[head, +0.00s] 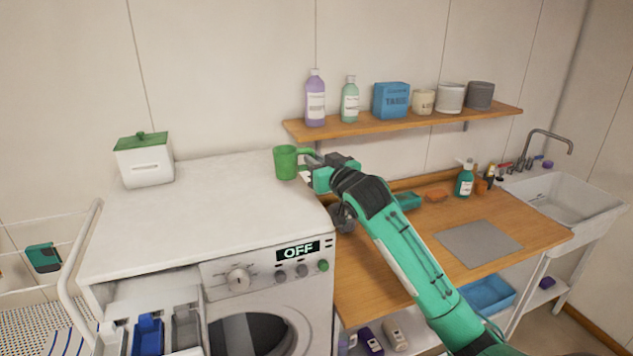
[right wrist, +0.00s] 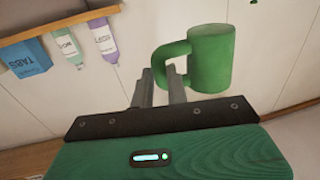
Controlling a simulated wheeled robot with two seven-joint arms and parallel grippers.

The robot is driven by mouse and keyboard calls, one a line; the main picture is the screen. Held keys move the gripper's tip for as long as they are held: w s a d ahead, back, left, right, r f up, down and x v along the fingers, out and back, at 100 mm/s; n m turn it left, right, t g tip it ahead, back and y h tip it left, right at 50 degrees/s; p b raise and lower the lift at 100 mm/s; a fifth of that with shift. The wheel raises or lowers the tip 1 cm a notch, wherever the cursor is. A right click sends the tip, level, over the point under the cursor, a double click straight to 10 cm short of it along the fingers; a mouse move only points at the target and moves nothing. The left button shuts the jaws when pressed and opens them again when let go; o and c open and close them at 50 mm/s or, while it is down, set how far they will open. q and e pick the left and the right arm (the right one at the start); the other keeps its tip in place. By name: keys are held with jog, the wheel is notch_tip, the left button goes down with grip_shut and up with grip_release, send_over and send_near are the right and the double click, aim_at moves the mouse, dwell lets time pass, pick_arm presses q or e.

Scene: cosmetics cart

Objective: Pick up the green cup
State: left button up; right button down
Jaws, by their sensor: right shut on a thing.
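The green cup (head: 286,163) is upright over the back right part of the white washing machine top, its handle toward the right. My right gripper (head: 312,163) comes in from the right and is shut on the handle. In the right wrist view, which is upside down, the cup (right wrist: 211,58) shows just beyond the two fingertips (right wrist: 161,80), with the handle between them. Only wall shows around the cup there; I cannot tell the exact gap to the machine top. My left gripper is not in view.
A white box with a green lid (head: 145,160) stands at the machine's back left. A wall shelf (head: 400,122) holds bottles, a blue box and pots behind my right arm. A wooden counter (head: 375,290) and a sink (head: 570,195) lie right. The machine top's middle is clear.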

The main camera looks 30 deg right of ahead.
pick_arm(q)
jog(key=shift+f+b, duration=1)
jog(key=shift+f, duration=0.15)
pick_arm(e)
notch_tip(320, 180, up, 8)
